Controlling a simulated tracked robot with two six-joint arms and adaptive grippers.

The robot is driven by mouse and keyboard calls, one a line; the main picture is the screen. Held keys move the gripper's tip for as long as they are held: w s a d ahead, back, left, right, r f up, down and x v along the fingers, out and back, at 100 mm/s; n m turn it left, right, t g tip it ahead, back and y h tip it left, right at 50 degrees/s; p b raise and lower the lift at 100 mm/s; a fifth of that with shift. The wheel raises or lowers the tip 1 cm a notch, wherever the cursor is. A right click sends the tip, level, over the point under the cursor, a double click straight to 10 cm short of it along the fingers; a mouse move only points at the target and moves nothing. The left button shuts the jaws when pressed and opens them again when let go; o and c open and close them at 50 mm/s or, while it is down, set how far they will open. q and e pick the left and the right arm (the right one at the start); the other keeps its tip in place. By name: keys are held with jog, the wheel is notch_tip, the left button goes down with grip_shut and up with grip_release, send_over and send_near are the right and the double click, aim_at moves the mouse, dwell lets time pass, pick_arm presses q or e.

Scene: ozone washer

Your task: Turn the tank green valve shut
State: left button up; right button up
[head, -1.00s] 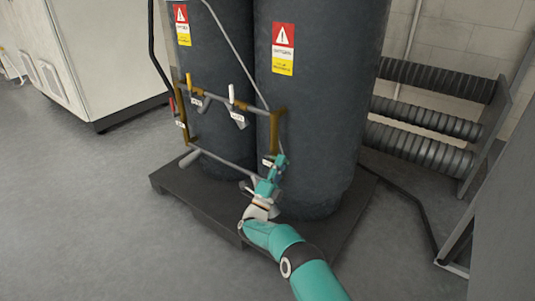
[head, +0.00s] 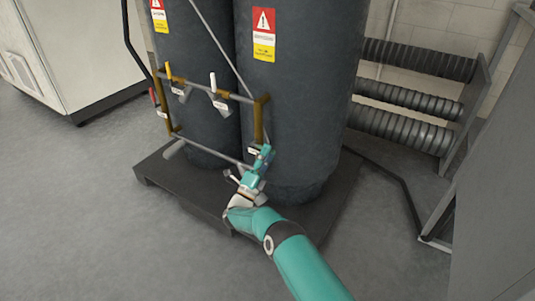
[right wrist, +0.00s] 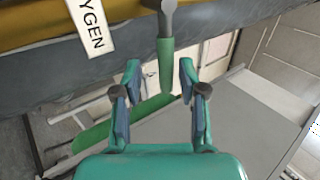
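The green valve handle (right wrist: 166,66) hangs from a grey stem in the right wrist view, beside a label reading "YGEN" (right wrist: 91,27). My right gripper (right wrist: 159,72) is open, with one finger on each side of the handle and a visible gap on both sides. In the head view the right gripper (head: 264,156) is at the lower right corner of the pipe frame, in front of the right tank (head: 295,110). There the green handle cannot be told apart from my teal gripper. My left gripper is in neither view.
The pipe frame also carries a yellow handle (head: 168,70), a white handle (head: 213,82) and a red handle (head: 153,96). The tanks stand on a dark pallet (head: 158,173). A ribbed rack (head: 410,95) stands at the right. The floor at the left is clear.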

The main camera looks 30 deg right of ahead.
jog(key=shift+r, duration=0.1)
jog(key=v, duration=1.2)
dwell(0.4)
